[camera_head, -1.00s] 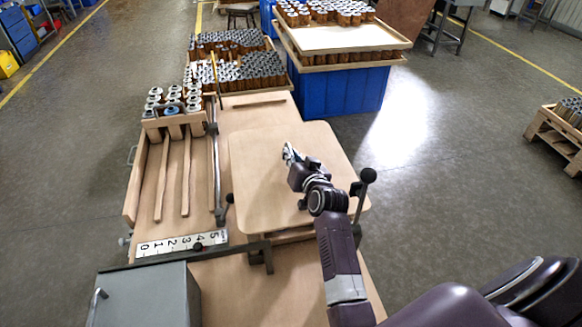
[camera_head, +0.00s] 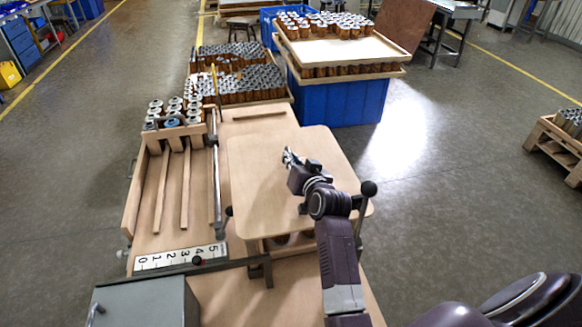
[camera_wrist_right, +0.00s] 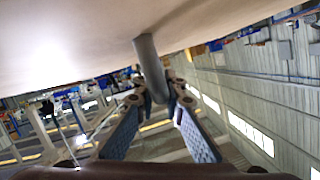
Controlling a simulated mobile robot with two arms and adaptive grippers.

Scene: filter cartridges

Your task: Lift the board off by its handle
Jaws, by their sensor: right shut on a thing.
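The board (camera_head: 265,185) is a pale wooden plate with rounded corners, held level above the bench in the head view. The grey rod-like handle (camera_wrist_right: 150,65) joins the board there. My right gripper (camera_head: 293,160) is over the middle of the board in the head view. In the wrist view its fingers (camera_wrist_right: 160,98) are shut around the handle. The gripper hides the handle in the head view. My left gripper is in neither view.
Cartridges show in a frame (camera_head: 283,248) under the board's near edge. A ball-topped lever (camera_head: 368,188) stands close by its right edge. Left are a slatted rack with cartridges (camera_head: 172,122) and a number scale (camera_head: 180,256). A blue crate (camera_head: 340,100) stands behind.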

